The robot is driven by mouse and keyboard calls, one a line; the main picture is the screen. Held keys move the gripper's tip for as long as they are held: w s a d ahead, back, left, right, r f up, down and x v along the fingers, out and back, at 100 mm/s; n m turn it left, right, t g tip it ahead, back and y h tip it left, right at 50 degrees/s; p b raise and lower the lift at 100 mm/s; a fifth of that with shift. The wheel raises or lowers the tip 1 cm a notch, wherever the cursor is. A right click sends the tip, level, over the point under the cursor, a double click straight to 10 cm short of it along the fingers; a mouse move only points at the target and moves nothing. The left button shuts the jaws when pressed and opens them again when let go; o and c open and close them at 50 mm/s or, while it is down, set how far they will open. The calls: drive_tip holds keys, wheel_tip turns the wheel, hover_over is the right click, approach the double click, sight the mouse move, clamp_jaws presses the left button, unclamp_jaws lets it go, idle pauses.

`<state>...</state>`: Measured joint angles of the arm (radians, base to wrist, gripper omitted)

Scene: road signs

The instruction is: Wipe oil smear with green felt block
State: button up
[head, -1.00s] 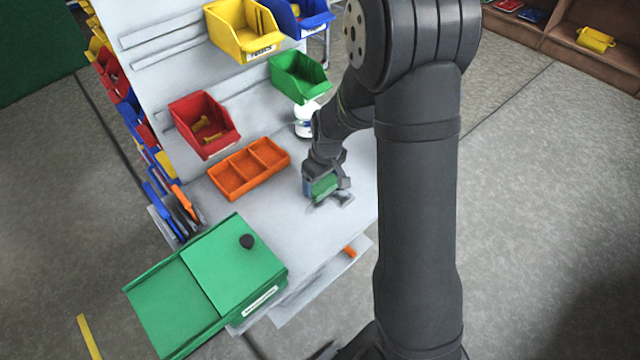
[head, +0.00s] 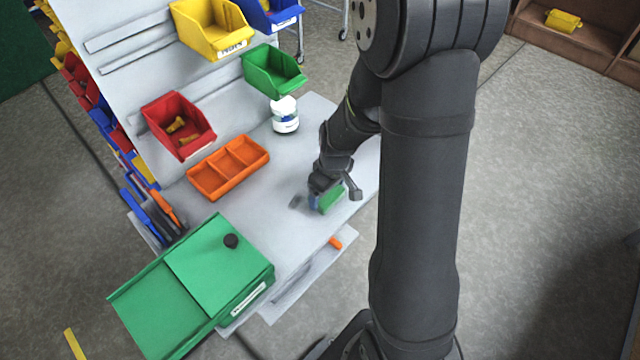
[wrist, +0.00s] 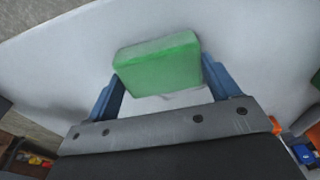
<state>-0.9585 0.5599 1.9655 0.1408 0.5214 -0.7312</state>
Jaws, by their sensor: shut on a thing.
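My gripper (wrist: 160,90) is shut on the green felt block (wrist: 158,66), which sits between the two blue fingers in the wrist view. In the head view the block (head: 331,199) is low at the light grey bench top (head: 285,230), near its right front part. I cannot tell whether it touches the surface. A dark grey smear (head: 297,202) shows on the bench just left of the block. Part of the smear may be hidden by the block and my gripper.
An orange divided tray (head: 229,167) and a white bottle (head: 285,115) stand behind on the bench. A green box (head: 215,270) with a black knob stands at the front left. Red (head: 178,125), yellow (head: 212,28) and green (head: 274,70) bins hang on the panel.

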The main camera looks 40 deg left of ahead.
drive_tip(key=shift+d, duration=0.9)
drive_tip(key=shift+d+r, duration=0.1)
drive_tip(key=shift+d, duration=0.1)
drive_tip(key=shift+r, duration=3.95)
drive_tip(key=w+d+f+m, duration=0.1)
drive_tip(key=w, duration=0.1)
drive_tip(key=w+d+f+m, duration=0.1)
drive_tip(key=w+d+m, duration=0.1)
drive_tip(key=w, duration=0.1)
drive_tip(key=w+d+f+m, duration=0.1)
drive_tip(key=w+d, duration=0.1)
drive_tip(key=w, duration=0.1)
drive_tip(key=shift+t, duration=0.3)
drive_tip(key=w+d+f+m, duration=0.3)
drive_tip(key=w+d+m, duration=0.1)
drive_tip(key=d, duration=0.5)
drive_tip(key=w+d+f+m+h, duration=0.1)
drive_tip(key=w+d+f+m, duration=0.2)
drive_tip(key=d, duration=0.7)
drive_tip(key=w+d+f+m, duration=0.3)
drive_tip(key=w+d+m, duration=0.4)
drive_tip(key=w+d, duration=0.2)
drive_tip(key=shift+w+d+f+t, duration=0.25)
drive_tip(key=shift+w+t, duration=0.15)
drive_tip(key=shift+w, duration=0.35)
drive_tip(key=shift+a+r, duration=0.1)
drive_tip(key=shift+a, duration=0.05)
